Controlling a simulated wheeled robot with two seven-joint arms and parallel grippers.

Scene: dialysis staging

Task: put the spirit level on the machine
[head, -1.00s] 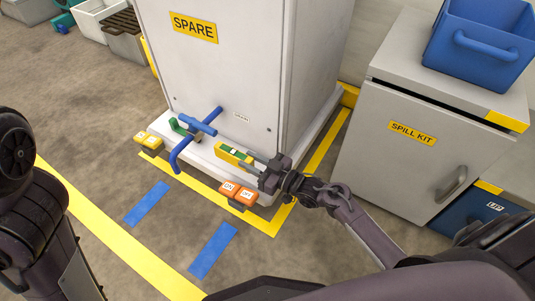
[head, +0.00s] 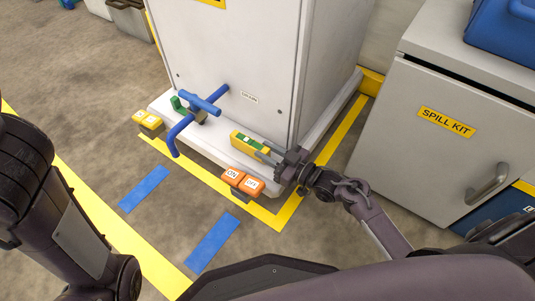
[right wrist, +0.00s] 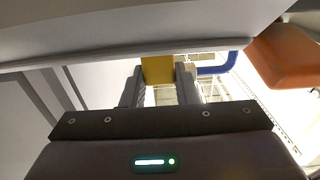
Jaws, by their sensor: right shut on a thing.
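The spirit level (head: 247,142) is a short yellow and green bar. My right gripper (head: 271,155) is shut on its right end. The level is at the white ledge along the foot of the machine (head: 225,60), a tall white cabinet; whether it touches the ledge I cannot tell. In the right wrist view the level's yellow end (right wrist: 157,70) sits between the two fingers (right wrist: 159,88). My left arm shows at the left of the head view, but its fingers are not in view.
A blue pipe with a blue handle (head: 201,104) and green part sticks out left of the level. A grey spill kit cabinet (head: 440,130) stands right.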

